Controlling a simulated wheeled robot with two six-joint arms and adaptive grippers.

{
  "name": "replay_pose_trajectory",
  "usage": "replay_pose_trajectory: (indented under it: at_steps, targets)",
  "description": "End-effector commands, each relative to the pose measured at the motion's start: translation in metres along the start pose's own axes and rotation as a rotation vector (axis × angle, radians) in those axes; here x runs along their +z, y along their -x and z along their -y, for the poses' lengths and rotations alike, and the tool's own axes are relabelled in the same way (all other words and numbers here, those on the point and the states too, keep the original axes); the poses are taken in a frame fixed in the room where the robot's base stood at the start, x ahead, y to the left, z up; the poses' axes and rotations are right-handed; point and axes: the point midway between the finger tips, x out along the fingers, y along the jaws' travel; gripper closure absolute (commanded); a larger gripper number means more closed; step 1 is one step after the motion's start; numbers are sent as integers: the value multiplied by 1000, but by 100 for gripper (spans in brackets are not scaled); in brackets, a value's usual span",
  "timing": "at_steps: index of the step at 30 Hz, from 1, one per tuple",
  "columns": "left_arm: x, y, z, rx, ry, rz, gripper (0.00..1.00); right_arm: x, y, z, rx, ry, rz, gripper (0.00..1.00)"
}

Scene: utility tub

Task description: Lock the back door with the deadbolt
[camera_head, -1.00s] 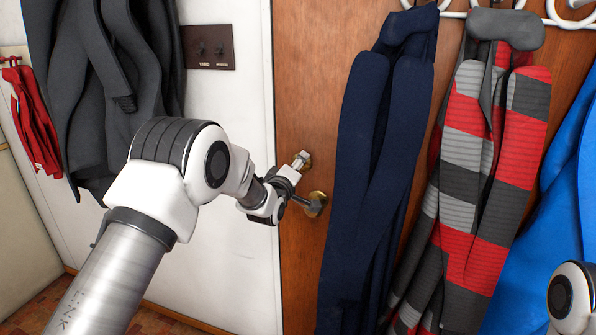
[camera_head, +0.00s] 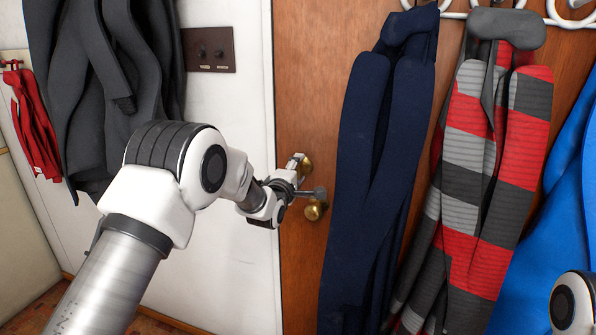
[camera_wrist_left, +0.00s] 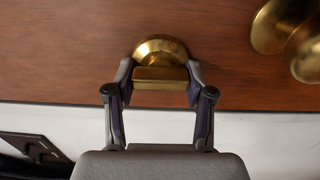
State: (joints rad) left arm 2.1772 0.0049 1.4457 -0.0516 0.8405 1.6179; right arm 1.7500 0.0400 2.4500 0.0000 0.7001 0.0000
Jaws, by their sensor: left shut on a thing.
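The brown wooden door (camera_head: 300,90) carries a brass deadbolt (camera_head: 307,164) near its left edge. In the left wrist view, the deadbolt's round brass base and flat turn piece (camera_wrist_left: 160,79) show at the centre. My left gripper (camera_head: 309,177) is at the deadbolt, and in the left wrist view its two fingers (camera_wrist_left: 160,84) are shut on the turn piece, one on each side. The gripper partly hides the deadbolt in the head view. I cannot tell whether the bolt is thrown. My right gripper is not in view.
A brass doorknob (camera_head: 315,210) is just below the deadbolt, close to my left gripper. A navy garment (camera_head: 378,170) and a red-and-grey striped one (camera_head: 485,170) hang right of it. Dark coats (camera_head: 105,90) and a switch plate (camera_head: 208,48) are on the left wall.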

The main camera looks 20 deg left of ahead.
Motion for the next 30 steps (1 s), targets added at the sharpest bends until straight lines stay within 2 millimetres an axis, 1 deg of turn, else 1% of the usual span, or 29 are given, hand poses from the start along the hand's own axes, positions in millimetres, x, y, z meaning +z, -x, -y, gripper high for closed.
replay_pose_trajectory:
  at_steps: [8, 9, 10, 11, 20, 23, 26, 29, 30]
  targets:
    - [-1, 0, 0, -1, 2, -2, 82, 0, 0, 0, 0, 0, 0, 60]
    - [-1, 0, 0, -1, 2, -2, 40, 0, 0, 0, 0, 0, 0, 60]
    - [-1, 0, 0, -1, 2, -2, 29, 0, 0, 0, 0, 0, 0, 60]
    - [-1, 0, 0, -1, 2, -2, 21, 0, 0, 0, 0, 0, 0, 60]
    - [0, 0, 0, -1, 0, -1, 21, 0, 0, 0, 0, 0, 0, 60]
    - [0, 6, 1, -2, 0, -1, 21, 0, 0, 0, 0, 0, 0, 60]
    - [0, 21, 0, -2, 0, -1, 21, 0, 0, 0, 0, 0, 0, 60]
    - [-1, 46, 0, -4, 1, -1, 21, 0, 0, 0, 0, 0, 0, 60]
    - [-1, 56, 0, -4, 1, -1, 21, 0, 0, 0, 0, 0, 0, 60]
